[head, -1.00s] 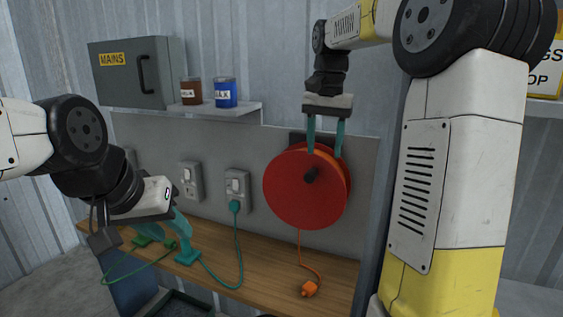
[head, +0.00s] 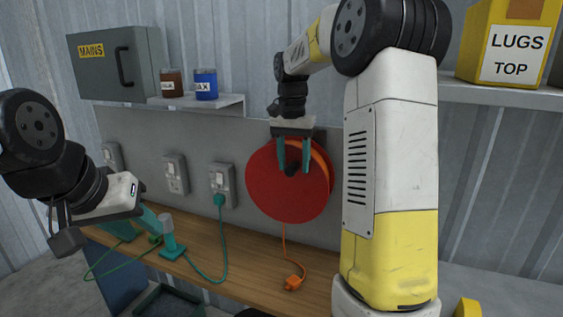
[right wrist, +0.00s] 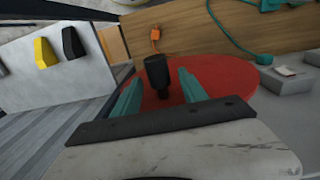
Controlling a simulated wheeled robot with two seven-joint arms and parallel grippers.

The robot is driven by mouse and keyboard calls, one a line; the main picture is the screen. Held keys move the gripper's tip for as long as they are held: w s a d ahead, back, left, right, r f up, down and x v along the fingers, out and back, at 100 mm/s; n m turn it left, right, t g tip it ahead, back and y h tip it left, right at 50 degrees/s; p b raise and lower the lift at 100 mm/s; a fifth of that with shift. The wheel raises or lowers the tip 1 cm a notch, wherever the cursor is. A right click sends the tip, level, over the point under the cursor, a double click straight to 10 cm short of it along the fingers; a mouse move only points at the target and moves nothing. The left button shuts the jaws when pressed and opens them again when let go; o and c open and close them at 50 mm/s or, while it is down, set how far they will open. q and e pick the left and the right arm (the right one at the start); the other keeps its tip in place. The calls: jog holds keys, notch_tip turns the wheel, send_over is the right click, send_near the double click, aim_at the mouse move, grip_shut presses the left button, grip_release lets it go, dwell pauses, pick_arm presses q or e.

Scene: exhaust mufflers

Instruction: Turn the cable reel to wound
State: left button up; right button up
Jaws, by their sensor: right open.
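The red cable reel (head: 288,200) hangs on the grey wall panel, with an orange cable running down from it to an orange plug (head: 294,282) on the bench. A dark crank knob (head: 291,169) sticks out from its face; it also shows in the right wrist view (right wrist: 157,75). My right gripper (head: 293,172) is open in front of the reel, its teal fingers on either side of the knob in the head view. Whether they touch it I cannot tell. My left gripper (head: 150,230) is low at the left over the bench; its fingertips overlap teal items, so its opening is unclear.
The wooden bench (head: 245,262) runs below the panel, with green cables at its left. Sockets (head: 222,183) with a teal plug sit left of the reel. A shelf above holds a brown jar (head: 172,83) and blue tin (head: 206,84). A yellow LUGS box (head: 505,45) is upper right.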

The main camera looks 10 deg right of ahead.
grip_shut()
dwell(1.4)
